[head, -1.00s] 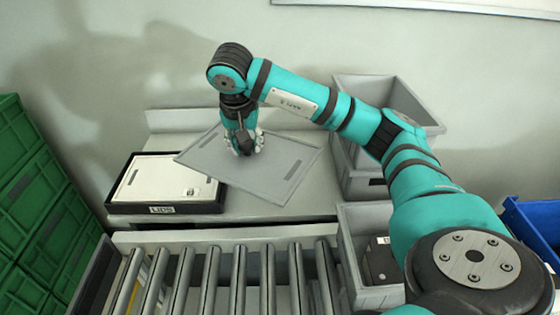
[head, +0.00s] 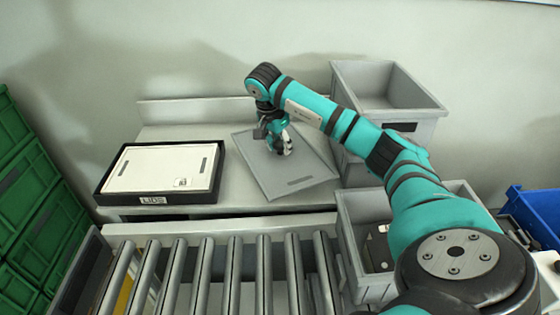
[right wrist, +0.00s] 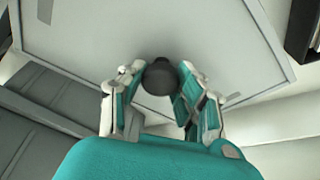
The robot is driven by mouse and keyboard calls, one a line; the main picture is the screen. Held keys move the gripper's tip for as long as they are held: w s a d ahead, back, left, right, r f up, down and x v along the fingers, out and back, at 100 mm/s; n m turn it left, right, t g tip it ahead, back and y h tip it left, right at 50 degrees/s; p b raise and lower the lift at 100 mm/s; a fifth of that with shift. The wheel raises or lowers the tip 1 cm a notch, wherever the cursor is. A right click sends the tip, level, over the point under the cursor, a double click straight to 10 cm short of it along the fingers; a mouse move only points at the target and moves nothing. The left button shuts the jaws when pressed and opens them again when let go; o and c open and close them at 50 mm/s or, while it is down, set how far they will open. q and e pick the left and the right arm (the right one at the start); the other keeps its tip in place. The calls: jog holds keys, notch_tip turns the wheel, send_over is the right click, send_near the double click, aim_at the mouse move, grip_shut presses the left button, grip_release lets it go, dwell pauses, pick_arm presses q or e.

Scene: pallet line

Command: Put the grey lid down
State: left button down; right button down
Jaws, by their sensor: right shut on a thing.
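The grey lid (head: 262,178) is a flat panel over the right part of the worktable, beside the grey crates. My right gripper (head: 281,148) is above its middle, shut on the lid. In the right wrist view, the fingers of my right gripper (right wrist: 158,92) stand on both sides of a dark round knob (right wrist: 160,78), with the grey lid (right wrist: 100,35) behind it. I cannot tell whether the lid touches the tabletop. My left gripper is not in view.
A black tray (head: 160,198) labelled LIDS holds a white lid (head: 150,168) at the left of the worktable (head: 190,133). Stacked grey crates (head: 400,118) stand at right, with another grey crate (head: 362,285) holding a dark item in front. A roller conveyor (head: 205,270) runs in front. Green crates (head: 30,190) stand left.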

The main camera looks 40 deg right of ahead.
aim_at(278, 155)
jog(key=shift+f, duration=3.1)
jog(key=c, duration=0.9)
grip_release()
jog(key=shift+f, duration=0.1)
jog(key=v, duration=1.2)
